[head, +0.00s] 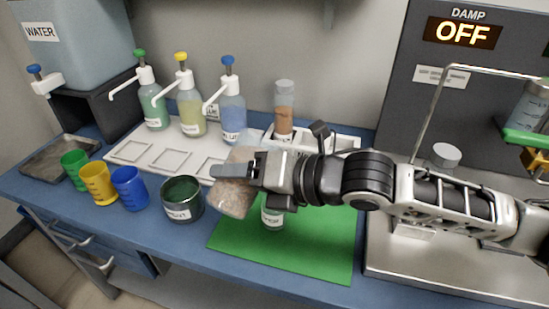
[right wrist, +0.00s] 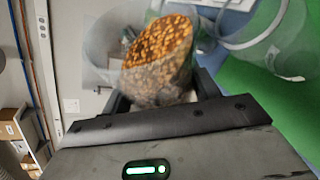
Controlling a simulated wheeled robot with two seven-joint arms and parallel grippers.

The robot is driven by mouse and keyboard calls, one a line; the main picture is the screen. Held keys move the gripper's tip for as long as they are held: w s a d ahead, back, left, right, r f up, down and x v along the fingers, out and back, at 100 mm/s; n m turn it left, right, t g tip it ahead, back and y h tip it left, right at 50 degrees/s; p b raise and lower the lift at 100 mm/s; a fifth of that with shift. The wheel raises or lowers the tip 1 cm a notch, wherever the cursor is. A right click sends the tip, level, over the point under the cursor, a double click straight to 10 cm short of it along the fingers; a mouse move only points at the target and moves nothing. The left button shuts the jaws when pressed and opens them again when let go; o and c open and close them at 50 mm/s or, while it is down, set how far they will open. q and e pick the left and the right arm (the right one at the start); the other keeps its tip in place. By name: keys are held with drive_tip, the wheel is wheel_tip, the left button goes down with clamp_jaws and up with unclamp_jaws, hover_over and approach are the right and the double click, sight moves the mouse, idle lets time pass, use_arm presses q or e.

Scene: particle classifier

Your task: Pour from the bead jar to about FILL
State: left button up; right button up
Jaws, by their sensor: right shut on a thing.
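In the right wrist view the tilted jar (right wrist: 160,60) shows orange-brown beads heaped inside. A clear vessel (head: 272,217) with a white label stands on the green mat (head: 320,240), partly hidden behind the gripper. A clear round rim (right wrist: 262,25) shows beside the jar in the right wrist view. I cannot make out a FILL mark or falling beads. My left gripper is not in view.
A dark green pot (head: 182,198) stands just left of the held jar. Blue (head: 129,188), yellow (head: 98,183) and green (head: 74,171) cups stand further left. Pump bottles and a tall brown-filled tube (head: 284,108) stand behind. A metal platform (head: 440,262) lies right.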

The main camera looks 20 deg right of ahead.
sight(229, 159)
drive_tip(key=shift+r, duration=0.25)
drive_tip(key=shift+f+m+y+b, duration=0.15)
drive_tip(key=shift+m+y+b, duration=0.45)
drive_tip(key=shift+m+b, duration=0.25)
idle(0.8)
drive_tip(key=shift+r+m+y, duration=0.4)
drive_tip(key=shift+r+m, duration=0.2)
drive_tip(key=shift+m, duration=0.05)
idle(1.3)
drive_tip(key=shift+w+d+r+m+g+y+b, duration=0.2)
drive_tip(key=shift+r+m+y+b, duration=0.1)
drive_tip(key=shift+r+m+b, duration=0.15)
drive_tip(key=shift+w+d+r+m+g+y+b, duration=0.1)
drive_tip(key=shift+d+r+m+y+b, duration=0.1)
drive_tip(key=shift+r+m+y, duration=0.25)
idle(3.2)
